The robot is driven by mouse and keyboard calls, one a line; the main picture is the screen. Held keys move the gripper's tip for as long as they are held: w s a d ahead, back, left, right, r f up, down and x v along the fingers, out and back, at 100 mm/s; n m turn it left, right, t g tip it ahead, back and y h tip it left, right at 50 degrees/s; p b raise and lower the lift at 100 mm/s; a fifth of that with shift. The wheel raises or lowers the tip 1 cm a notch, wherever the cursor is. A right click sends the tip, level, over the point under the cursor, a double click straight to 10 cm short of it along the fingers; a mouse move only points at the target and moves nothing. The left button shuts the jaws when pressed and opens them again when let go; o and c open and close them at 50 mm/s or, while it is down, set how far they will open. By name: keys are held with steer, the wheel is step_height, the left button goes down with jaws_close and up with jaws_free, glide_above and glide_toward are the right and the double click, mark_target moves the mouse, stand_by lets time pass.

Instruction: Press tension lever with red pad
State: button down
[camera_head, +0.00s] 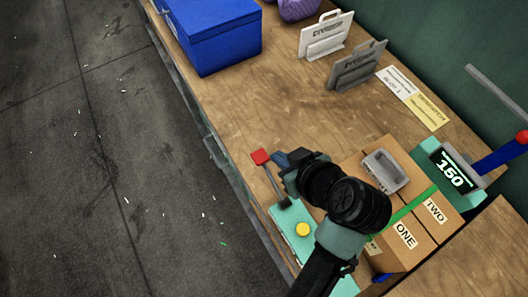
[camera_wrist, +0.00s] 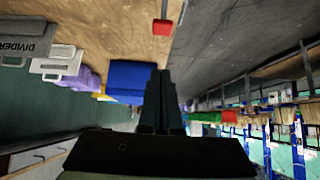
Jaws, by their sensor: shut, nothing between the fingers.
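The tension lever (camera_head: 272,183) is a thin grey bar with a square red pad (camera_head: 260,156) at its end, near the front edge of the bench. It rises at a slant from a teal base (camera_head: 286,226) that carries a yellow button (camera_head: 303,230). The red pad also shows at the top of the wrist view (camera_wrist: 162,27). My gripper (camera_head: 278,158) is shut and empty, just right of the red pad in the head view. Its closed fingers (camera_wrist: 160,80) point up the middle of the wrist view, below the pad with a visible gap. My arm hides part of the teal base.
Cardboard boxes (camera_head: 405,235) labelled ONE and TWO, with a green strap and a grey handle (camera_head: 385,170), stand right of my arm. A blue box (camera_head: 215,38) and dividers (camera_head: 325,36) stand farther back. The bench middle is clear.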

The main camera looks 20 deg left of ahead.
steer(key=p, duration=0.1)
glide_above(260, 156)
steer(key=d, duration=0.1)
steer(key=f, duration=0.4)
steer(key=s+f, duration=0.1)
steer(key=f, duration=0.1)
steer(key=shift+d+f, duration=0.15)
steer(key=shift+f, duration=0.15)
step_height(260, 156, down, 2)
steer(key=shift+f+p, duration=0.2)
steer(key=shift+p, duration=0.15)
steer(key=shift+f, duration=0.8)
steer(key=shift+w+f, duration=0.1)
steer(key=shift+w+a+f+g+h+p, duration=0.3)
steer(key=shift+a+f+g+h, duration=0.2)
steer(key=shift+f+h, duration=0.15)
steer(key=f, duration=0.1)
steer(key=f+g+h, duration=0.1)
steer(key=a+f+h, duration=0.1)
steer(key=shift+w+f+g+b, duration=0.1)
steer(key=shift+w+g+b, duration=0.2)
steer(key=shift+w+b, duration=0.1)
steer(key=shift+a+f+b, duration=0.1)
steer(key=shift+f+b, duration=0.4)
steer(key=shift+f, duration=0.35)
